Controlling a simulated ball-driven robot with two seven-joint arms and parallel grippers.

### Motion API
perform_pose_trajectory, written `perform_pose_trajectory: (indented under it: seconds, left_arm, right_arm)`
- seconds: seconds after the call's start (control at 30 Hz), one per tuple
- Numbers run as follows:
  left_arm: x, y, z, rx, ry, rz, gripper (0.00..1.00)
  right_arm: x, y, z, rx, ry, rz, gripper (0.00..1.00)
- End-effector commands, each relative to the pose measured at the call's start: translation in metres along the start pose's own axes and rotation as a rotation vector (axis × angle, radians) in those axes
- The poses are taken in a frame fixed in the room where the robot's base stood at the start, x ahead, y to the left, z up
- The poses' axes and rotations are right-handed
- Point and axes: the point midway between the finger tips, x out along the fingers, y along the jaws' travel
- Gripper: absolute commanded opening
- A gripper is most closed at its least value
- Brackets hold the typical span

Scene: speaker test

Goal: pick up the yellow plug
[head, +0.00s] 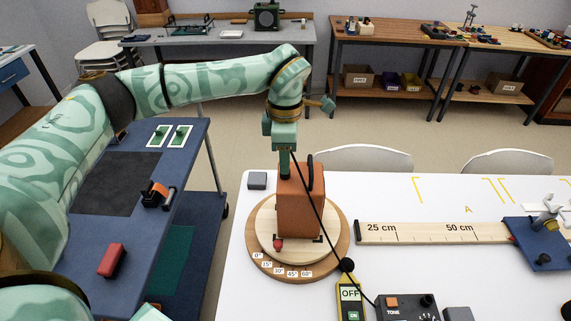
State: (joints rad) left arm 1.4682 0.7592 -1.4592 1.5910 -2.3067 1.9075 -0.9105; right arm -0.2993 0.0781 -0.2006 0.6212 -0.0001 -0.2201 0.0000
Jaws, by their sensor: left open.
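I cannot make out a yellow plug in the head view. My left gripper (285,168) points down at the back left of an orange-brown speaker (299,212), close to its top. Its fingertips are small and partly lost against the speaker, and I cannot tell whether they touch it. I see nothing held in them. The speaker stands upright on a round wooden turntable (262,222) with angle labels. A dark cable (324,222) runs from near the gripper down toward a tone box (405,307). My right gripper is not in view.
A yellow-black meter (350,296) marked OFF lies at the white table's (430,275) front. A wooden ruler (433,232) leads right to a blue stand (541,243). A grey block (257,180) sits behind the turntable. A blue bench (178,222) stands left.

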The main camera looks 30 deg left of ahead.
Motion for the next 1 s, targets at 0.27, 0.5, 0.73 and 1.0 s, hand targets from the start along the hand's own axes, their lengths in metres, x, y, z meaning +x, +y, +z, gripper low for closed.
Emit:
perform_pose_trajectory:
  seconds: [0.27,0.5,0.73,1.0]
  left_arm:
    - [0.013,0.000,0.000,-0.001,-0.001,0.002,0.43]
    - [0.013,0.000,0.000,-0.001,0.000,0.001,0.00]
    - [0.013,0.000,0.000,-0.001,0.000,0.001,0.00]
    - [-0.002,0.001,0.000,0.000,-0.001,0.002,0.00]
  right_arm:
    - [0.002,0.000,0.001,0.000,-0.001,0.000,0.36]
    - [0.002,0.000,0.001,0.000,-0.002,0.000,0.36]
    - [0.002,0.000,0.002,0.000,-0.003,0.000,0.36]
    - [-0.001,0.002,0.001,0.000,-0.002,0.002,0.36]
